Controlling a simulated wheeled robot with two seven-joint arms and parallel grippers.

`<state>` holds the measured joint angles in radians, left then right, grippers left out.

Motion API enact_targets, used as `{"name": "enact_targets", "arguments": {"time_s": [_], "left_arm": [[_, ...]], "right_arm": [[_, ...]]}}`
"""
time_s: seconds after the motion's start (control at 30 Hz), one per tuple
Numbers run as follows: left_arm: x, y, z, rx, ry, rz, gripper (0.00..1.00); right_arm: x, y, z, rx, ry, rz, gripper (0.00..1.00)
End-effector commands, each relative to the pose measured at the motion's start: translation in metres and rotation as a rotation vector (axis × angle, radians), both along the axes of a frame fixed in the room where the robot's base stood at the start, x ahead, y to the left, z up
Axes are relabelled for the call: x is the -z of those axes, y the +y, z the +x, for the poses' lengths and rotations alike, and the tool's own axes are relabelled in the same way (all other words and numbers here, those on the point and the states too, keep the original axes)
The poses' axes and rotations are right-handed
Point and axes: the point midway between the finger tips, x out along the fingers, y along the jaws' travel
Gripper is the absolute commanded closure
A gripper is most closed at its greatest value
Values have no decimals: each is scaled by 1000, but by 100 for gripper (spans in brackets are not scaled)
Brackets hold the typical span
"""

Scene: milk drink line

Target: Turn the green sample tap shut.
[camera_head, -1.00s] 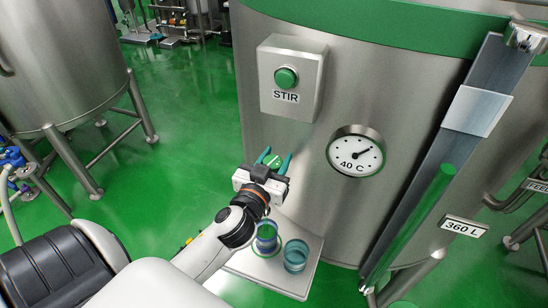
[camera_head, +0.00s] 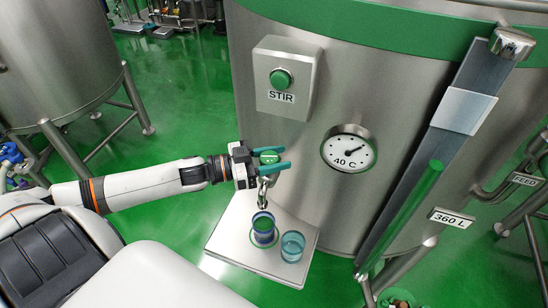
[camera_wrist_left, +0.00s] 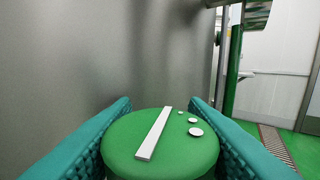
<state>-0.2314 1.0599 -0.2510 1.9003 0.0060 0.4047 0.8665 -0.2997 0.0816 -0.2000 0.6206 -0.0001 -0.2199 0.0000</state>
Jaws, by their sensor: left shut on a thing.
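The green sample tap (camera_head: 268,157) is a round green knob on the front of the steel tank, above a short metal spout (camera_head: 263,196). My left gripper (camera_head: 284,157) has its teal fingers on either side of the knob and is shut on it. In the left wrist view the knob (camera_wrist_left: 187,158) sits between both fingers, with a white bar and white dots of differing size on its face. The bar slants up to the right there. A blue cup (camera_head: 263,236) stands under the spout. I cannot tell whether anything flows. My right gripper is not in view.
A second, teal cup (camera_head: 292,247) stands beside the first on a pale tray (camera_head: 233,240). The STIR button box (camera_head: 287,100) and the 40 C dial (camera_head: 348,149) are on the tank nearby. A sloping level gauge (camera_head: 410,215) is at right.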

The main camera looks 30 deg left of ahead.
Motion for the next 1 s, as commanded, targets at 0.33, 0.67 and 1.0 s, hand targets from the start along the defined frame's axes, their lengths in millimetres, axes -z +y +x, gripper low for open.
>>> {"name": "enact_targets", "arguments": {"time_s": [0.33, 0.67, 1.0], "left_arm": [[3, -2, -1, 238, -7, 6, 82], [2, -4, -4, 338, -3, 2, 82], [2, -5, -5, 351, 0, 2, 82]], "right_arm": [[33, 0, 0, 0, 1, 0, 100], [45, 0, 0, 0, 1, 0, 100], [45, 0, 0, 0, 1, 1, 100]]}}
